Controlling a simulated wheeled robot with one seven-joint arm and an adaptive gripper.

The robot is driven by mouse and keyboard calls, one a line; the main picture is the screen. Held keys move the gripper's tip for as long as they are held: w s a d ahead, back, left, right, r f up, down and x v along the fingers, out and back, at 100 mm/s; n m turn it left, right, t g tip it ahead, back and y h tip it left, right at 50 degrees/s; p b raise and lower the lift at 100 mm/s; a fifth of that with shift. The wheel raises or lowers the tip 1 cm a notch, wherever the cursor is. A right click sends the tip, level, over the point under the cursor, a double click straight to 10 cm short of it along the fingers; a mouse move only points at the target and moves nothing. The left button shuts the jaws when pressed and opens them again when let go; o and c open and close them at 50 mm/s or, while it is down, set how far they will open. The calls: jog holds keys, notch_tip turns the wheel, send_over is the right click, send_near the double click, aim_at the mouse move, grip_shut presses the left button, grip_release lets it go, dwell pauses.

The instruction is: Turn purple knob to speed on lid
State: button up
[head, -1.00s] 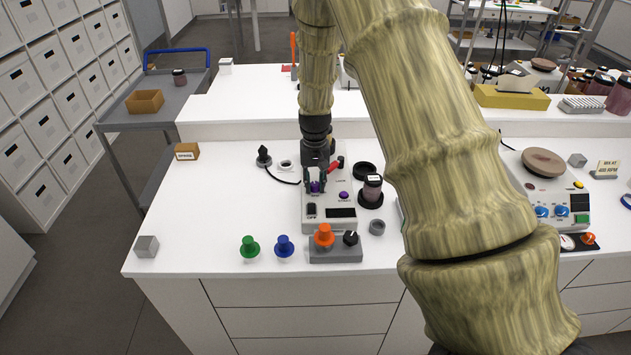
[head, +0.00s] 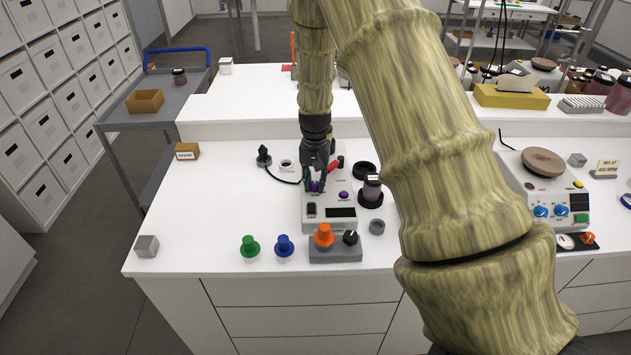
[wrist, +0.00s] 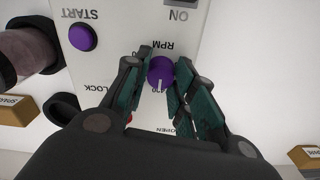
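The purple knob (wrist: 160,72) sits on the white mixer panel (wrist: 120,60) beside the label RPM. Its white pointer faces the bottom of the wrist view; the scale figures around it are partly hidden. It also shows small in the head view (head: 316,187). My gripper (wrist: 164,68) is open, its two teal-padded fingers on either side of the knob. I cannot tell whether either finger touches it. A jar (head: 372,188) with a dark, labelled lid stands right of the mixer; the lid writing is too small to read.
A purple START button (wrist: 82,38) is near the knob. A red lever (head: 335,167) stands behind it.

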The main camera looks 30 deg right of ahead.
aim_at(315, 183)
jog(key=o, duration=0.4)
jog(key=shift+s+r, duration=0.1)
jog(key=shift+c, duration=0.2)
jog(key=shift+r, duration=0.15)
notch_tip(315, 183, up, 12)
jog(key=shift+f, duration=0.2)
dwell(0.3)
